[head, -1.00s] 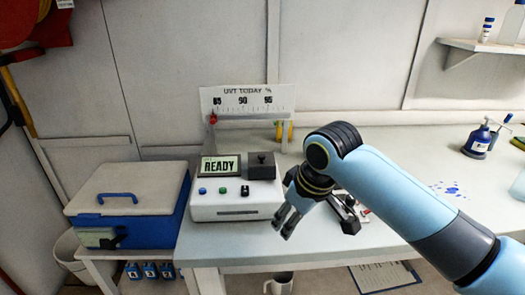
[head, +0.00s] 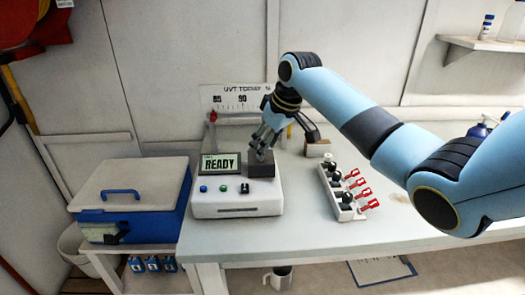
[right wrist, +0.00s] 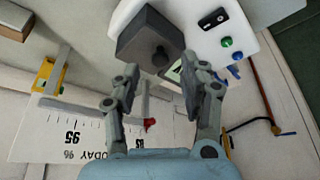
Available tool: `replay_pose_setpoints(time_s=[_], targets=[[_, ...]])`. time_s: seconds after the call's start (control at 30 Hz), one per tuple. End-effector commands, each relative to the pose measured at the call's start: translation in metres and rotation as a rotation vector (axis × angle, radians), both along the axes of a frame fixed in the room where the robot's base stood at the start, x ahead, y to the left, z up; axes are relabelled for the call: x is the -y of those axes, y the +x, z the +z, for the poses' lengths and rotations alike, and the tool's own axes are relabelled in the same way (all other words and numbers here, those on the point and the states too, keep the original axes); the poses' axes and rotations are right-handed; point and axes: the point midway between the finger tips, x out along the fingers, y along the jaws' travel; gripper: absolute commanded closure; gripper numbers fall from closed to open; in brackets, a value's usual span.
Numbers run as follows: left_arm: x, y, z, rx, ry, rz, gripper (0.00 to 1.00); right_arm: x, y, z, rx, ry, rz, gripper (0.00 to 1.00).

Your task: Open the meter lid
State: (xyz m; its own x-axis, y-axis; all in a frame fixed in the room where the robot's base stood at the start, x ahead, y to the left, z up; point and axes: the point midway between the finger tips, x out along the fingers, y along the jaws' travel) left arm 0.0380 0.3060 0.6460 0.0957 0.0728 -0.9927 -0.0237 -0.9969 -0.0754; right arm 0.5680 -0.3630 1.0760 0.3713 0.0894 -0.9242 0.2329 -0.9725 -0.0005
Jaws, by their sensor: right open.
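The meter (head: 235,200) is a white box on the bench with a lit screen (head: 221,164) reading READY. Its lid (head: 261,168) is a dark grey block with a small knob, on the right of the top; it looks shut. In the right wrist view the lid (right wrist: 140,30) and its knob (right wrist: 160,57) show just beyond the fingers. My right gripper (head: 262,152) is above the lid in the head view, its fingers apart and empty. In the right wrist view my right gripper (right wrist: 160,80) has the knob ahead between its fingertips. Contact cannot be told. My left gripper is not in view.
A rack (head: 345,190) with red-handled pieces stands right of the meter. A small brown block (head: 317,148) is behind it. A blue cooler (head: 135,200) stands left. A UVT scale board (head: 225,98) is behind. The bench front right is clear.

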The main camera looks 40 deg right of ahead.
Motion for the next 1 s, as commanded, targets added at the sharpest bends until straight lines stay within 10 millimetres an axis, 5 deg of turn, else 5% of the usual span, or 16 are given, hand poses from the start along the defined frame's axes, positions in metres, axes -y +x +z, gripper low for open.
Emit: replay_pose_setpoints(time_s=[0.2, 0.57, 0.9, 1.0], targets=[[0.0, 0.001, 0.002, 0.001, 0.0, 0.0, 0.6, -0.003, 0.01, -0.026, -0.002, 0.0, 0.0, 0.57], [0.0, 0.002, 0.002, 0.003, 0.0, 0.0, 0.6, -0.004, 0.012, -0.032, 0.0, -0.001, 0.002, 0.57], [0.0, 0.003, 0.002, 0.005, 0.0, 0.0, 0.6, -0.003, 0.012, -0.031, 0.0, 0.0, 0.001, 1.0], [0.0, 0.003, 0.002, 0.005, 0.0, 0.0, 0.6, -0.003, 0.012, -0.031, 0.0, -0.002, 0.001, 1.0]])
